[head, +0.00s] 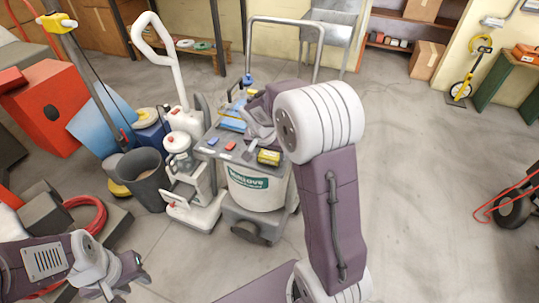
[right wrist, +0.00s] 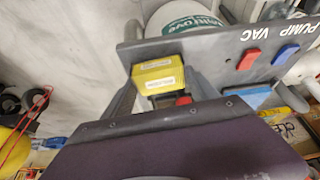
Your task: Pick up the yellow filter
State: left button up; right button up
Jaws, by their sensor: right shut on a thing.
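The yellow filter (head: 268,157) is a small yellow block with pale labels, at the front edge of the grey cart's top. In the right wrist view the yellow filter (right wrist: 157,75) is near the middle, beside the cart's grey panel. My right gripper (head: 264,141) is shut on it; the arm and wrist hide much of the jaws. I cannot tell whether the filter is clear of the cart. My left gripper (head: 130,277) is low at the left, far from the filter, and its jaw opening is unclear.
The cart's panel (right wrist: 220,65) has a red switch (right wrist: 248,59) and a blue switch (right wrist: 285,54). A white bucket (head: 255,190) is below the panel. A grey bin (head: 146,180) and a white-handled machine (head: 165,55) stand left. The floor at right is mostly clear.

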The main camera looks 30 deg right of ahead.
aim_at(270, 156)
jog(key=r, duration=0.1)
jog(key=r+p, duration=0.1)
jog(key=r, duration=0.1)
jog(key=shift+s+r, duration=0.2)
jog(key=shift+r, duration=0.05)
jog(key=s+r+p, duration=0.1)
jog(key=s+r, duration=0.2)
jog(key=s, duration=0.2)
jog(key=s+d+r, duration=0.1)
jog(key=s+r, duration=0.2)
jog(key=s, duration=0.3)
jog(key=shift+s+p, duration=0.15)
jog(key=shift+p, duration=0.25)
jog(key=shift+r, duration=0.1)
